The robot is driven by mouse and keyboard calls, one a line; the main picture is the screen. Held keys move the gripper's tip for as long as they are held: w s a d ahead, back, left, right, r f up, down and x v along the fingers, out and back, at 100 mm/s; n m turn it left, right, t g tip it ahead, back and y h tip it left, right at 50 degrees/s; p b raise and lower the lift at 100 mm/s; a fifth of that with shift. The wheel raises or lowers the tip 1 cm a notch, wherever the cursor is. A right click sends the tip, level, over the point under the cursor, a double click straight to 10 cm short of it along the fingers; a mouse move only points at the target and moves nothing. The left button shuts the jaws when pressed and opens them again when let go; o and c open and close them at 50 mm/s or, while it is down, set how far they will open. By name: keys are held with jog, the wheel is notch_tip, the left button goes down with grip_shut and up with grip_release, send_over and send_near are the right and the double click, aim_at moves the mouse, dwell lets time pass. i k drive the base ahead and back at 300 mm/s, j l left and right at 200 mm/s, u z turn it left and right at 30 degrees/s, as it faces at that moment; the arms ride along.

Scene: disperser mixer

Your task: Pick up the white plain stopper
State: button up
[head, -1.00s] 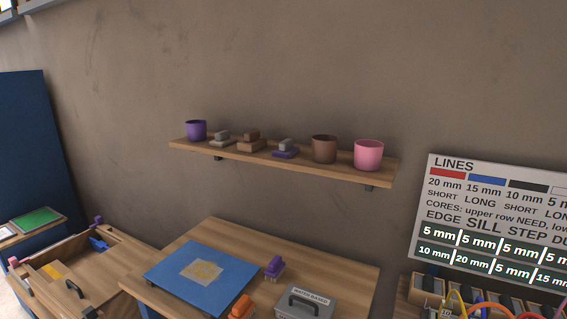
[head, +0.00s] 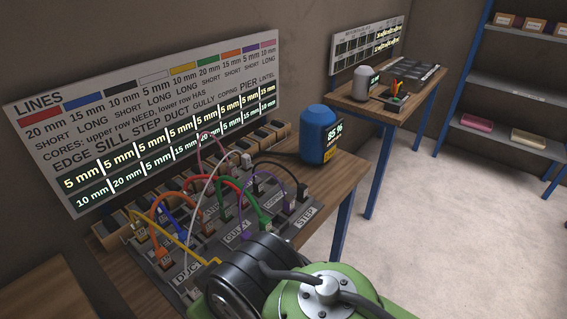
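A patch panel (head: 207,252) with several coloured cables stands on a wooden bench in front of the LINES board. A small whitish plug (head: 246,161) stands at its back right; I cannot tell whether it is the white plain stopper or a cable end. A thin white cable (head: 190,205) arches over the panel's middle. No white plain stopper can be told for certain. My green and black arm fills the bottom middle and hides the panel's front right part. My gripper's fingertips are not in view.
The LINES board (head: 150,115) stands behind the panel. A blue device (head: 319,146) reading 85 % stands to the right on the bench. A second wooden table (head: 372,106) holds a grey-topped device and a tray. Grey shelves (head: 510,92) stand far right. Floor between is clear.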

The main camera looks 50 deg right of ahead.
aim_at(246, 162)
jog(key=z, duration=1.3)
jog(key=i+l+u, duration=0.15)
jog(key=l+u, duration=0.25)
jog(key=i+l+u, duration=0.1)
jog(key=l+u, duration=0.75)
jog(key=i+u, duration=0.1)
jog(key=i, duration=0.45)
